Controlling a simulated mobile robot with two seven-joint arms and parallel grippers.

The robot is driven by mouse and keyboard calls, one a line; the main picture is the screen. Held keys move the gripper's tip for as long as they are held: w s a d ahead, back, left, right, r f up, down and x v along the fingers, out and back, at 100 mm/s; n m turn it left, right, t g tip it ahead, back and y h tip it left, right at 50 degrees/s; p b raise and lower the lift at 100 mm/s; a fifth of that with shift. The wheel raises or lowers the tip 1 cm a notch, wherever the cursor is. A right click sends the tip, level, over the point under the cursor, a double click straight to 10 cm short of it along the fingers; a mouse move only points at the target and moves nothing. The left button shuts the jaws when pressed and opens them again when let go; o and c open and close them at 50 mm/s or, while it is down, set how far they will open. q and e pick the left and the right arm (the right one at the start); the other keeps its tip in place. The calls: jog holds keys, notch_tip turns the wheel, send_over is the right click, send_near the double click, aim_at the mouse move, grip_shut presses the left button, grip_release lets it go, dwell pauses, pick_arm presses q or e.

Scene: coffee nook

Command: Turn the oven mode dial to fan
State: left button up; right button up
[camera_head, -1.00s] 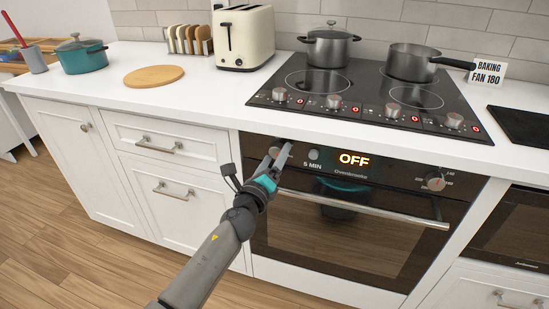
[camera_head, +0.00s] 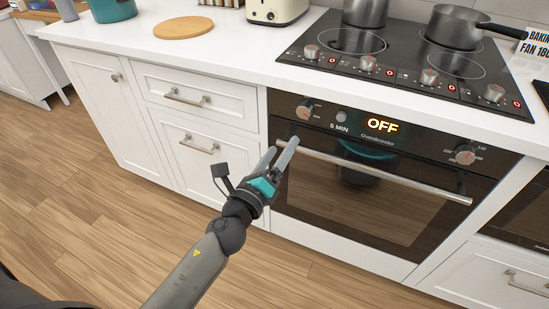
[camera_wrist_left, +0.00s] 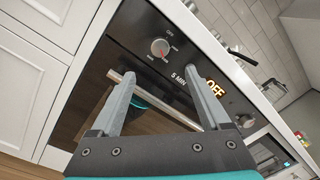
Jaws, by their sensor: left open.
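The oven (camera_head: 340,215) is built in under the counter, and its display (camera_head: 382,126) reads OFF. The mode dial (camera_head: 305,110) is the round knob at the left end of the panel; it also shows in the left wrist view (camera_wrist_left: 160,48), ahead of my fingers and between them. Its printed labels are too small to read surely. My left gripper (camera_head: 281,150) is open and empty, below and left of the dial, apart from it, near the left end of the door handle (camera_head: 370,172). My right gripper is not in view.
Hob knobs (camera_head: 430,77) line the counter's front above. A sign (camera_head: 537,46) at the far right reads BAKING FAN 180.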

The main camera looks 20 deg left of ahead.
pick_arm(q)
jog(key=shift+s+a, duration=0.1)
jog(key=shift+s, duration=1.1)
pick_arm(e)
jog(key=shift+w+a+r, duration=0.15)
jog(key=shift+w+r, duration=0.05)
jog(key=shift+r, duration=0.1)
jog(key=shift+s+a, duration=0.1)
